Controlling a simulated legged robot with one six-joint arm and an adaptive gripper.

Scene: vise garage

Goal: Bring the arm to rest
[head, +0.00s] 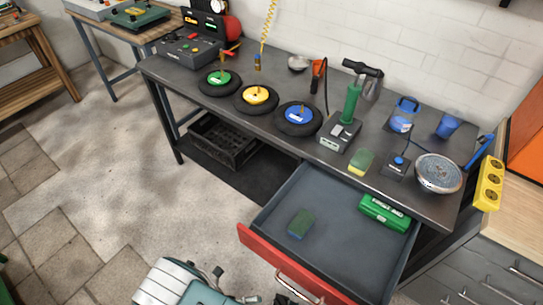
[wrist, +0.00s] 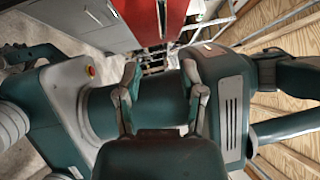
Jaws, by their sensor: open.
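My gripper (wrist: 160,74) shows in the wrist view with its two fingers spread apart and nothing between them. Past the fingers are green and grey parts of my own body, close by. In the head view, part of my arm (head: 185,284) shows at the bottom edge, in front of the open drawer. The fingers cannot be made out clearly there.
The open drawer (head: 340,240) juts out from the workbench (head: 270,145) and holds a sponge (head: 301,223) and a green box (head: 384,213). The floor (head: 130,200) at left is clear.

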